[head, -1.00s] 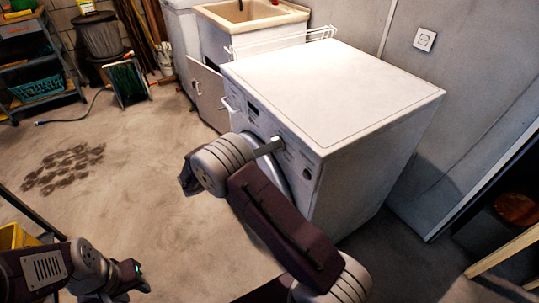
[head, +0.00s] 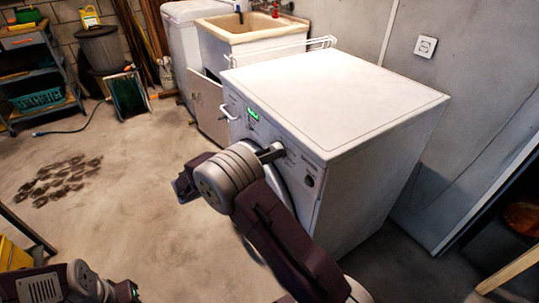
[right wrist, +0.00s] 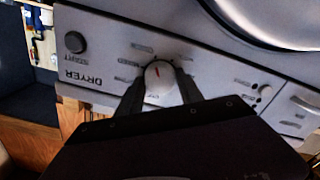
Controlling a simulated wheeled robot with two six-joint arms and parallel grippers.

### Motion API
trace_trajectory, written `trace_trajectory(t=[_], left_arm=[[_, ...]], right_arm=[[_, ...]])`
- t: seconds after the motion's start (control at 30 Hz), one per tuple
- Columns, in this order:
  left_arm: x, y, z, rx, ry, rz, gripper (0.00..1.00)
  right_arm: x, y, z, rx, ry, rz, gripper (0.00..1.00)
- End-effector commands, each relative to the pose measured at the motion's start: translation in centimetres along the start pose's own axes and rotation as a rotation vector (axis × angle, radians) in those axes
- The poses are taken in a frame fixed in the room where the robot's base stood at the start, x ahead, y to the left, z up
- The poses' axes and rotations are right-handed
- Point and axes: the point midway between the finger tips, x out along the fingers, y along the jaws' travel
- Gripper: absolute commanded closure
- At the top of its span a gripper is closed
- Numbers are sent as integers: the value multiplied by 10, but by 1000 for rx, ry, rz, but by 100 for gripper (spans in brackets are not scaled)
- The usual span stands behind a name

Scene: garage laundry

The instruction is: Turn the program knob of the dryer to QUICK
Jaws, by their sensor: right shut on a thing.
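The white dryer (head: 345,100) stands in the middle of the head view, its control panel facing left and toward me. The right wrist view shows its panel upside down, with the word DRYER. The round white program knob (right wrist: 160,82) has a red mark and small labels around it, too small to read surely. My right gripper (head: 272,152) is shut on the knob, with one finger at each side in the right wrist view (right wrist: 158,88). A small display (head: 253,114) glows green. My left gripper (head: 125,291) is low at the left edge area, its jaws unclear.
A dark round START button (right wrist: 75,42) is on the panel. A sink (head: 250,28) stands behind the dryer, with a white wire rack (head: 280,52) between. A wall with a socket (head: 426,46) is behind at the right.

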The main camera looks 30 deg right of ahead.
Motion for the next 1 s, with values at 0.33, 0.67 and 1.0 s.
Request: trace_trajectory(t=[0.33,0.67,1.0], left_arm=[[0,0,0,0,0,0,64],[-6,0,-1,0,0,0,64],[-22,0,-2,0,0,0,64]], right_arm=[[0,0,1,-2,-2,0,35],[-15,0,-2,-1,0,-2,35],[-82,0,-1,-1,-1,-2,35]])
